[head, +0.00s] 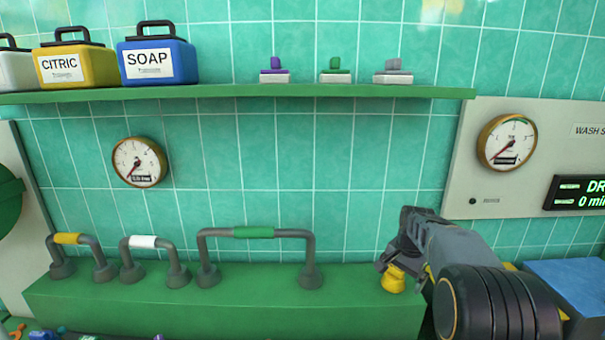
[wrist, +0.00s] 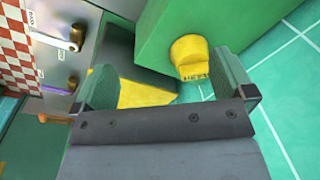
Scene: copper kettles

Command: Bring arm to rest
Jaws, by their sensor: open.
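My gripper (head: 398,255) is at the right of the head view, pointing left and away, near the right end of the green counter block. In the wrist view my gripper (wrist: 167,82) has its two green-padded fingers wide apart with nothing held between them. A yellow knob (head: 393,281) is just below the fingertips in the head view. In the wrist view the yellow knob (wrist: 188,52), with partly readable lettering, is on the green block beyond the fingers. I cannot tell whether a finger touches it.
Handles with yellow (head: 67,239), white (head: 143,242) and green (head: 254,232) grips stand on the green block (head: 220,308). A green shelf (head: 230,92) above carries the soap box (head: 157,62), the citric box (head: 75,66) and small switches. A blue box (head: 568,283) is at right.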

